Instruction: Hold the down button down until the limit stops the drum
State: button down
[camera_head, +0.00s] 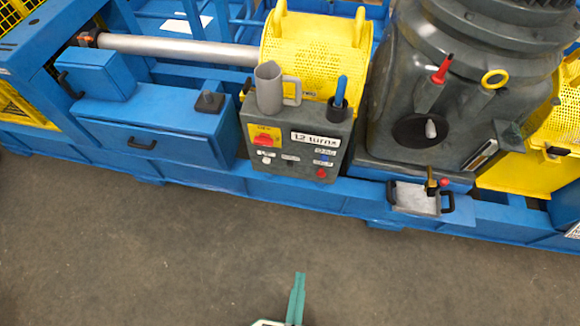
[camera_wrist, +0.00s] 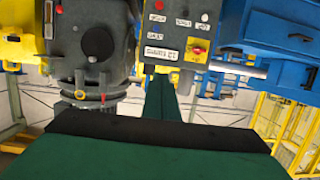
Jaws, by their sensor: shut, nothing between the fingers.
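A dark grey control box (camera_head: 255,177) is on the front of the blue frame. It carries a sign reading "12 turns" (camera_head: 315,138), a red rotary switch (camera_head: 264,140) on a yellow plate, a red button (camera_head: 321,173) and small white labels. The labels are too small to read, so I cannot tell which button is down. The box shows upside down in the wrist view (camera_wrist: 178,60). My gripper (camera_head: 297,280) is shut and empty, over the floor in front of the box and apart from it. No drum is clearly visible; a yellow perforated guard (camera_head: 313,50) stands behind the box.
A grey mug (camera_head: 268,90) and a dark cup (camera_head: 338,112) with a blue-handled tool stand on the box top. A large grey machine housing (camera_head: 450,80) is at right, with a small tray (camera_head: 415,198) below. Blue drawers (camera_head: 150,145) are at left. The front floor (camera_head: 180,260) is clear.

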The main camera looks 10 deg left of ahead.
aim_at(290, 165)
dwell(0.7)
jog(key=w+f+m+g, duration=0.1)
jog(key=w+f+m, duration=0.25)
jog(key=f, duration=0.45)
jog(key=w+f+m+g+y, duration=0.1)
jog(key=w+f+m, duration=0.1)
jog(key=w+f, duration=0.4)
jog(key=w+f+m+g, duration=0.1)
jog(key=w+f+m, duration=0.2)
jog(key=f, duration=0.6)
jog(key=w+a+f+m+g+y, duration=0.1)
jog(key=w+a+f+m+y, duration=0.1)
jog(key=w, duration=0.8)
jog(key=w+a+f+m+g+y, duration=0.1)
jog(key=w+a+m+y, duration=0.2)
jog(key=w, duration=0.8)
jog(key=a+y, duration=0.2)
jog(key=a, duration=0.2)
jog(key=shift+a+f+m, duration=0.2)
jog(key=shift+f+m, duration=0.15)
jog(key=shift+w, duration=0.25)
jog(key=w, duration=0.8)
jog(key=shift+w+d, duration=0.15)
jog(key=shift+w, duration=0.1)
jog(key=shift+w, duration=0.2)
